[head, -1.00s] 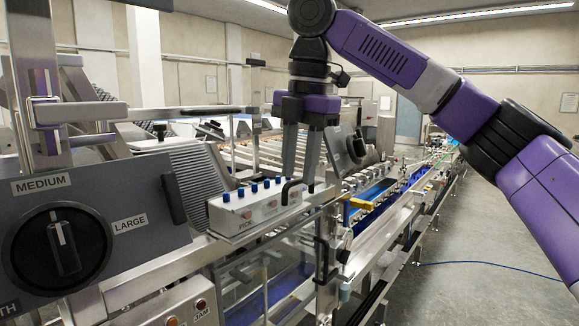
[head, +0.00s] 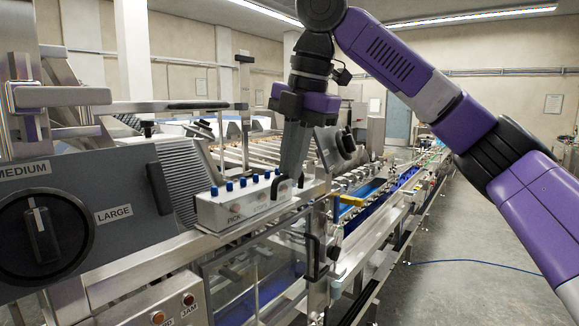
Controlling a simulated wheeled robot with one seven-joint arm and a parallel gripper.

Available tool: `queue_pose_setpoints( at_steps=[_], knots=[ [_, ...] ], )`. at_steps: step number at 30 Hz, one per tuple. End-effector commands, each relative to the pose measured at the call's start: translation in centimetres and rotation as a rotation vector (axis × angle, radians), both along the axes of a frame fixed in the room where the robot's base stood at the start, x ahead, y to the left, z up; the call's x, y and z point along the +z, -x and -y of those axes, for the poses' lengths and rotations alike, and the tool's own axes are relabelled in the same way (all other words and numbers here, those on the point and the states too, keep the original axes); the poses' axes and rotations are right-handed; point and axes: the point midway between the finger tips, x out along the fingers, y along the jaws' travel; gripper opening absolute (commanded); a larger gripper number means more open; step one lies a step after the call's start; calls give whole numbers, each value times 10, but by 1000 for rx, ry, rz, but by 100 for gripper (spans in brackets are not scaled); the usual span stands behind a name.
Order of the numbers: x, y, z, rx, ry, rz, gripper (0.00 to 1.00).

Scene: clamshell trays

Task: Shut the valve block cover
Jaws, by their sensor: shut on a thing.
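The valve block (head: 240,208) is a pale box with a row of blue-topped knobs, standing on the machine's side rail in the middle of the head view. A small black handle (head: 280,190) stands at its right end. My gripper (head: 288,176) reaches down from above with its grey fingers together, their tips at this handle. It appears shut on the handle, though the fingers hide part of the contact. I cannot clearly make out the cover panel or how far open it stands.
A dark panel with a large dial (head: 42,235) stands at the left. A black upright handle (head: 318,255) is below and right of the block. The conveyor (head: 385,205) runs away to the right, with open floor (head: 480,250) beside it.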

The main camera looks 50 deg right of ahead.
Motion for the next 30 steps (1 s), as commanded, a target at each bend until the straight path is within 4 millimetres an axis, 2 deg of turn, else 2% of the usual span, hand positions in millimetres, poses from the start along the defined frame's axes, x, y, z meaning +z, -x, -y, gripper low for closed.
queue_pose_setpoints(
  at_steps=[1,15,30],
  knots=[
    [-12,1,0,2,-6,39,0],
    [-46,19,0,1,-21,471,0],
    [-85,22,0,1,-36,942,0]
  ],
)
